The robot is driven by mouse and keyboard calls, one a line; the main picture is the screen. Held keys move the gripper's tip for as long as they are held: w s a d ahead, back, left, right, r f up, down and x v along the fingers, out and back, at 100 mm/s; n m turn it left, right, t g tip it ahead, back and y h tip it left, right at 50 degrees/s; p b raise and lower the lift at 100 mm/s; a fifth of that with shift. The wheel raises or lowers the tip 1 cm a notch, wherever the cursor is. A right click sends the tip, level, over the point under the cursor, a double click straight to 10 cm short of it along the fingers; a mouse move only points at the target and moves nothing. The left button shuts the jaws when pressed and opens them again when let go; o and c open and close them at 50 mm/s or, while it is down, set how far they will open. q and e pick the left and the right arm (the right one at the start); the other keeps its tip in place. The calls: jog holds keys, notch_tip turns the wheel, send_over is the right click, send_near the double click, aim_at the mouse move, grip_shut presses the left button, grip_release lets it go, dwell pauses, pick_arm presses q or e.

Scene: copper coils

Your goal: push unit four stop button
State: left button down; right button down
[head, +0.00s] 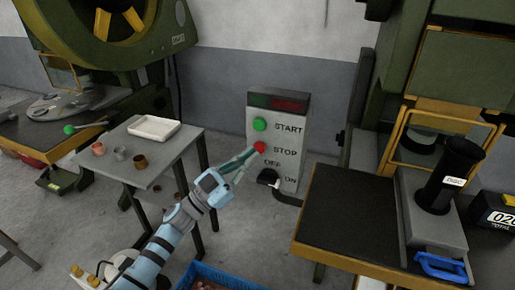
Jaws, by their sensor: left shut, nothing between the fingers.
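The red stop button (260,147) sits on a grey control box (290,165) in the middle of the head view, beside the word STOP. A green start button (260,124) is above it and a black OFF/ON switch (268,178) is below. My left gripper (252,152) is shut and empty. Its fingertips are at the lower left edge of the stop button in the picture; I cannot tell whether they touch it. My right gripper is not in view.
A grey table (165,161) at the left carries a white tray (154,128) and small cups. A green press with a dark bench (345,215) stands at the right. A blue crate (215,277) is on the floor at the bottom.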

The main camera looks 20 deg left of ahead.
pick_arm(q)
jog(key=s+p, duration=0.2)
jog(key=s, duration=0.3)
jog(key=shift+d+p, duration=0.15)
jog(key=shift+p, duration=0.15)
dwell(0.6)
